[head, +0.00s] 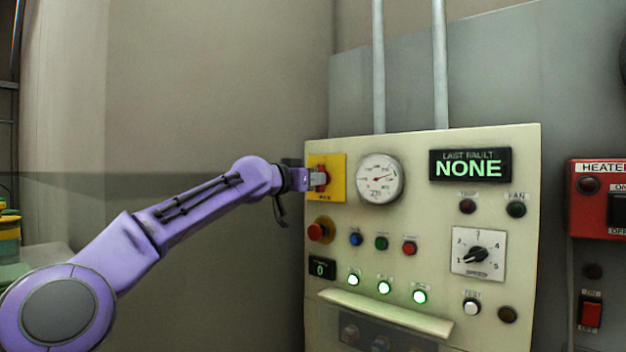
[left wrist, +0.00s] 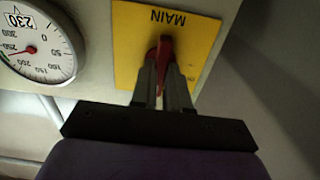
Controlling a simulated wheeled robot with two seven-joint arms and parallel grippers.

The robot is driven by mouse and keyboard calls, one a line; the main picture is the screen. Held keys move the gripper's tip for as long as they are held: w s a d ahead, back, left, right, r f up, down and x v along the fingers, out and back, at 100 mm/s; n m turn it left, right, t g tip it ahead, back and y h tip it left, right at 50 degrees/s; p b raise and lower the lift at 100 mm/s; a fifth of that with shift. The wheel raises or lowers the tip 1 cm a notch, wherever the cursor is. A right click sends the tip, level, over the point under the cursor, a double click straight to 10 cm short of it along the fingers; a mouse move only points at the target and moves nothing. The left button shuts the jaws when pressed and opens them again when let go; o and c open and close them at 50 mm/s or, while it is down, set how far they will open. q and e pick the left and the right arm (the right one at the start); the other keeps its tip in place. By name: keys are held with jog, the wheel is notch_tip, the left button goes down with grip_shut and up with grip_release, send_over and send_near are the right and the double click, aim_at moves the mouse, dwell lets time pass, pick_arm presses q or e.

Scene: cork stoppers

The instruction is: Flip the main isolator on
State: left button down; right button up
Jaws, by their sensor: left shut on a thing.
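The main isolator is a red handle (left wrist: 164,52) on a yellow plate (head: 339,178) at the upper left of the cream control panel (head: 520,150). The plate reads MAIN in the left wrist view (left wrist: 203,30), where it appears upside down. My left gripper (head: 316,179) reaches it from the left. In the left wrist view its two fingers (left wrist: 164,75) are shut on the red handle, one on each side. The fingers hide part of the handle. My right gripper is not in view.
A round gauge (head: 380,179) sits just right of the isolator. A red mushroom button (head: 321,230) is below it. Three lamps glow green-white (head: 384,287) above a sloping ledge (head: 385,313). A display (head: 470,165) reads NONE. A red heater box (head: 597,198) hangs at right.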

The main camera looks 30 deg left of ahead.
pick_arm(q)
jog(key=c, duration=1.1)
grip_release()
jog(key=s+b, duration=0.3)
jog(key=b, duration=0.1)
jog(key=s+b, duration=0.7)
jog(key=b, duration=0.1)
jog(key=shift+s+a, duration=0.25)
jog(key=shift+a, duration=0.15)
jog(key=shift+w, duration=0.1)
